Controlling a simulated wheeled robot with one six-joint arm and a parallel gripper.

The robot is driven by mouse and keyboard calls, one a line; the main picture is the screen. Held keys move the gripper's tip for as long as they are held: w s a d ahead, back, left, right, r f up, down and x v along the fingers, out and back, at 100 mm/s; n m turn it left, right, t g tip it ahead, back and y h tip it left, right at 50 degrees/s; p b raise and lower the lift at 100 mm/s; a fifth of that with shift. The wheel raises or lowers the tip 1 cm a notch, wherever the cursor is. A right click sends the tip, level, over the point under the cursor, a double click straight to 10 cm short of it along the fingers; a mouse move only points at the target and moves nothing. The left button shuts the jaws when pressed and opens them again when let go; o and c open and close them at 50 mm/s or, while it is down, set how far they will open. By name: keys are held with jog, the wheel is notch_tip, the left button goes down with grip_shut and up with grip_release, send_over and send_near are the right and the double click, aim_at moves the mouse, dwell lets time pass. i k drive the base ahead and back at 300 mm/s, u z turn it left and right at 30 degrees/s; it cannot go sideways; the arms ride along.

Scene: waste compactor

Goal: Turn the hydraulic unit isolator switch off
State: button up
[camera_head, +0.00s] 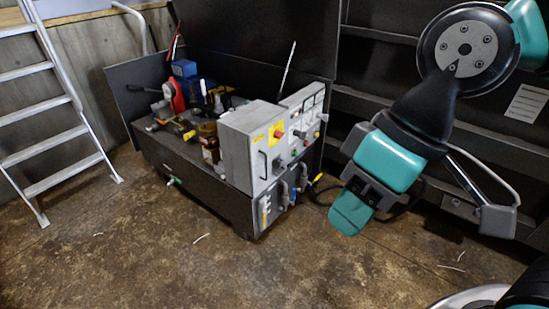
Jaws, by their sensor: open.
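The hydraulic unit's grey control cabinet (245,150) stands at the middle of the view. A red rotary switch on a yellow plate (278,132), which looks like the isolator switch, is on the upper part of its front panel. The way its knob points is too small to tell. My gripper (422,183) is right of the cabinet, nearer the camera, with its jaws spread apart and nothing seen between them. It is clear of the switch, which is unobstructed in this view.
A second panel (306,122) with buttons and gauges adjoins the cabinet. Handles and hose fittings (283,195) protrude below the switch. The dark base unit (195,182) carries pumps and valves. A metal ladder (62,105) stands at left. The floor (200,270) in front is mostly clear.

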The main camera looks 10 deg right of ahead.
aim_at(279, 135)
jog(key=k, duration=0.6)
jog(key=z, duration=0.55)
jog(key=i, duration=1.25)
jog(key=u, duration=0.15)
